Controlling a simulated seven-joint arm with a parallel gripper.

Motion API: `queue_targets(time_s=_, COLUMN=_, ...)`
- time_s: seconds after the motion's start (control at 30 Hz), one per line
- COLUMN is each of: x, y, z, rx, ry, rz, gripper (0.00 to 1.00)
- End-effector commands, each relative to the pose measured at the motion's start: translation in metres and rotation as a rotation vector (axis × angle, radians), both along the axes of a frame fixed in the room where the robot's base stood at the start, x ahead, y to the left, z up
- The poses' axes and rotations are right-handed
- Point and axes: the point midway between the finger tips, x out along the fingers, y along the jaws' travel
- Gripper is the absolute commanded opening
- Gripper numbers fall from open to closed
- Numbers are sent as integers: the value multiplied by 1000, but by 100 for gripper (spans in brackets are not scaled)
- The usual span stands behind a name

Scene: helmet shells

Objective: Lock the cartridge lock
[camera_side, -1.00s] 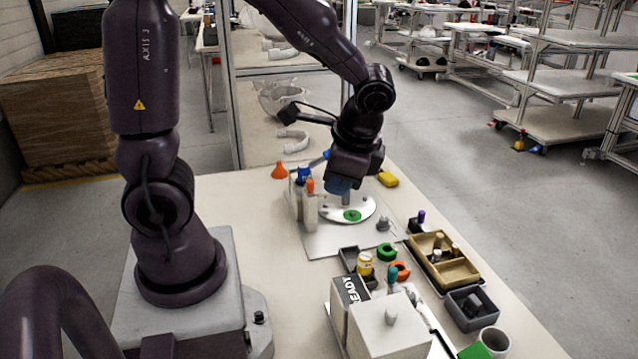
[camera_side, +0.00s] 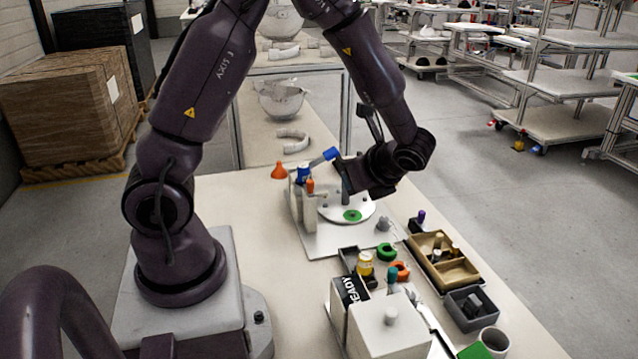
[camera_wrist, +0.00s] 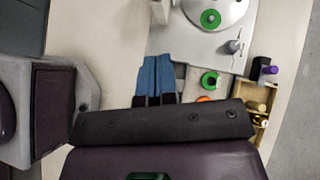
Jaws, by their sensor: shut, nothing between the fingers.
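My gripper shows in the wrist view as two blue fingers (camera_wrist: 157,72) pressed side by side, shut and empty. In the side view its dark body is tilted over the far end of the fixture plate (camera_side: 322,241), beside a round pale disc (camera_side: 364,209) with a green ring (camera_side: 352,216). A blue bar (camera_side: 330,154) slants up just left of the gripper body, above a blue cap (camera_side: 303,173) on pale upright blocks (camera_side: 297,203). An orange-topped piece (camera_side: 310,185) stands there too. I cannot tell which part is the cartridge lock; the gripper body partly blocks this area.
A grey knob (camera_side: 384,223) stands on the plate's right. Nearer are a yellow-topped jar (camera_side: 365,264), loose green (camera_side: 387,252) and orange (camera_side: 401,270) rings, a wooden tray (camera_side: 462,274), a dark bin (camera_side: 465,318) and a READY box (camera_side: 392,333). An orange funnel (camera_side: 279,171) stands behind.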

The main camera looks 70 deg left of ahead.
Motion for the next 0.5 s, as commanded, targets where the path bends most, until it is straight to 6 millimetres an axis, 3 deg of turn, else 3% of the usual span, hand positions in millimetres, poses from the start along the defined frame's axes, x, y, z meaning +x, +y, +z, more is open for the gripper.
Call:
queue_targets(time_s=0.17, x=-5, y=13, z=-12, rx=0, ry=4, rz=4, gripper=0)
queue_targets(time_s=0.5, x=-22, y=64, z=-60, rx=-1, ry=5, rz=6, gripper=0)
